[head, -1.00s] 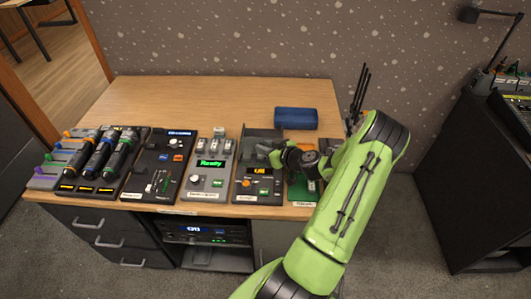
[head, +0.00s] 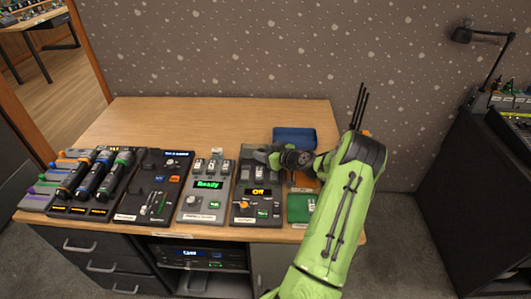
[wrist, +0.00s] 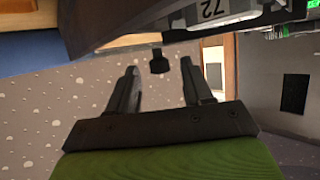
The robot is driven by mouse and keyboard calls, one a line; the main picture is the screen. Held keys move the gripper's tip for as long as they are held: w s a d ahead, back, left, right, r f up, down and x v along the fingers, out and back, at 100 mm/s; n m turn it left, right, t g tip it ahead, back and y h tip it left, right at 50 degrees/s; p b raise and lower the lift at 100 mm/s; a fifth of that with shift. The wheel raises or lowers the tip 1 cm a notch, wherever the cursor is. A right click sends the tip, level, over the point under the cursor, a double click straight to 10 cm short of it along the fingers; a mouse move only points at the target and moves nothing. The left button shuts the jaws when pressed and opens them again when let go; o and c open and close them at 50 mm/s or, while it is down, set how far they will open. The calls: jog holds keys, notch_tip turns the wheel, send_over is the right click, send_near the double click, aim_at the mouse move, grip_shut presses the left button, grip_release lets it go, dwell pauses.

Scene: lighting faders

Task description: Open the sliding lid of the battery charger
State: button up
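The battery charger appears to be the dark unit (head: 257,208) with the orange "Off" display, right of the middle of the desk. Two pale battery-like blocks (head: 246,172) show in its upper part. A dark grey panel (head: 251,153), apparently the lid, lies at its back end. My gripper (head: 270,158) is at this back end, coming in from the right. In the wrist view my gripper (wrist: 158,78) has its fingers apart, with a small dark knob (wrist: 159,62) between the tips and no contact visible. A block marked "72" (wrist: 210,10) shows above.
A grey unit with a green "Ready" display (head: 208,185) stands close on the left. A green unit (head: 300,208) and a blue box (head: 294,138) are on the right, near my arm. The desk's back left (head: 160,125) is clear.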

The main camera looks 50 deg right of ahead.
jog(key=p+v, duration=0.1)
jog(key=v, duration=1.4)
jog(key=shift+s+r+p, duration=0.15)
jog(key=shift+s+p, duration=0.15)
jog(key=shift+s, duration=0.05)
jog(key=shift+a, duration=0.1)
